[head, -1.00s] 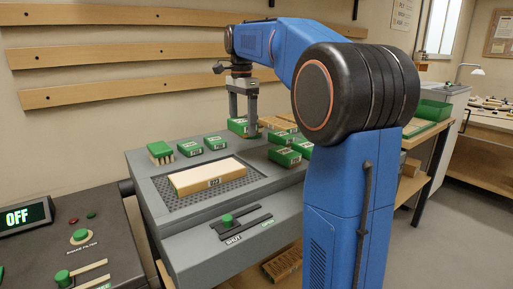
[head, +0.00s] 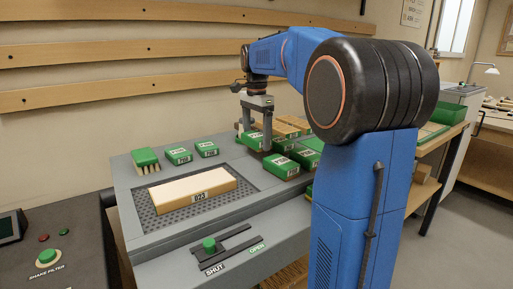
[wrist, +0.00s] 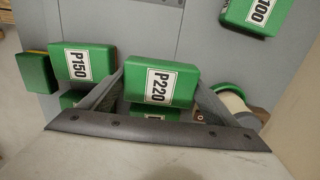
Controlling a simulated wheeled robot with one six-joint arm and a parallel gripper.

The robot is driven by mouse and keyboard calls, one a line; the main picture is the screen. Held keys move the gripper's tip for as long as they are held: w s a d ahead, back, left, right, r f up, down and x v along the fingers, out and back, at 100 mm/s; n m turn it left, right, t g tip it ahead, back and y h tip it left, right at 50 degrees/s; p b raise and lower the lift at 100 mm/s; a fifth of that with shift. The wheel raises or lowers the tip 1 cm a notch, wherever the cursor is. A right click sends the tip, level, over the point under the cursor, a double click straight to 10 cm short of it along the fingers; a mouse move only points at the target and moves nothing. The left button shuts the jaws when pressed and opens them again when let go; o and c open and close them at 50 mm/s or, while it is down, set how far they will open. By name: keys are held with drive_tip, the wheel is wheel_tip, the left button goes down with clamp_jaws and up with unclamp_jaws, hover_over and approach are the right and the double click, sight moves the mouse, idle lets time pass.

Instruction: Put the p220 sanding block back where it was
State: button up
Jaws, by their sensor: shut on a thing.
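The P220 sanding block (wrist: 160,80) is green with a white label. In the wrist view it sits between the two fingers of my gripper (wrist: 158,100), which is shut on it. In the head view my gripper (head: 256,135) points down over the back of the grey bench, with the green block (head: 253,140) between its fingers. I cannot tell if the block touches the surface below. The P150 block (wrist: 76,64) lies just left of it in the wrist view, and the P100 block (wrist: 256,12) lies at the upper right.
A pale wooden board (head: 195,188) lies on the dark grille. A green brush (head: 146,160) and two green blocks (head: 178,156) stand behind it. More green blocks (head: 282,166) lie right of my gripper. A pale roll with a green rim (wrist: 234,100) is close to the right finger.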

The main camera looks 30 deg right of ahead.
sight(256, 135)
drive_tip(key=shift+f, duration=1.9)
drive_tip(key=shift+f, duration=0.1)
drive_tip(key=o, duration=1.1)
wheel_tip(256, 135, up, 12)
drive_tip(key=shift+r, duration=0.15)
